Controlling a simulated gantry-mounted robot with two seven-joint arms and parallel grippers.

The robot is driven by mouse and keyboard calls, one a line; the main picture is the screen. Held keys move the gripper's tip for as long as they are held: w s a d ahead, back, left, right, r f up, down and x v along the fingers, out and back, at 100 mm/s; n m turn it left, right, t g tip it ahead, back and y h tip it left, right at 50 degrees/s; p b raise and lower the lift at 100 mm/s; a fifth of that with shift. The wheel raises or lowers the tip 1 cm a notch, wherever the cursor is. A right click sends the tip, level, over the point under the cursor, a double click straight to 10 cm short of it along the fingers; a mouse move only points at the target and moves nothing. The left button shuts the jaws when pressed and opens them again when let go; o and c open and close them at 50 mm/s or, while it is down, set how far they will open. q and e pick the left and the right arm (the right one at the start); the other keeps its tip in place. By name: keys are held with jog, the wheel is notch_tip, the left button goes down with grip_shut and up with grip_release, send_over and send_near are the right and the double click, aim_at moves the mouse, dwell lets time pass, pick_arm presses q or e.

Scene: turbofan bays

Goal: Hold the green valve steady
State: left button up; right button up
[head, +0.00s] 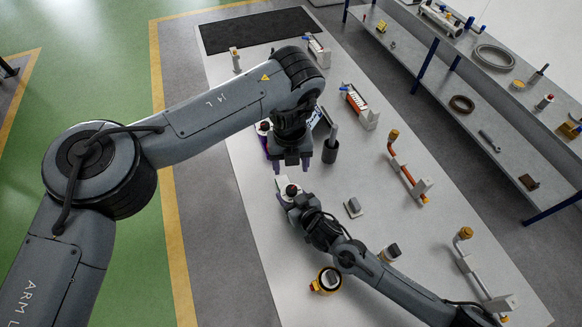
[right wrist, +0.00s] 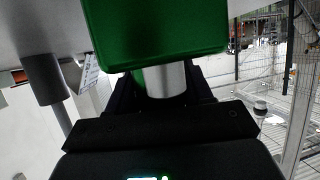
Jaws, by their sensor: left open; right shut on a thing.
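The green valve (right wrist: 155,35) shows large at the top of the right wrist view as a green block, with a grey cylindrical stem (right wrist: 166,80) below it. My right gripper (right wrist: 165,92) is shut on the valve, its dark fingers on either side of the stem.
A dark cup holding a grey tool (head: 330,150) stands close to the right of my left gripper. Orange-capped pipe fittings (head: 404,172) and a yellow-ringed part (head: 327,281) stand on the white surface (head: 370,225). A shelf of parts (head: 470,90) is at the right.

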aim_at(291, 189)
dwell(0.4)
pick_arm(q)
notch_tip(291, 189, down, 12)
jog(key=n, duration=0.6)
jog(key=shift+d+n, duration=0.1)
jog(key=shift+n, duration=0.3)
dwell(0.3)
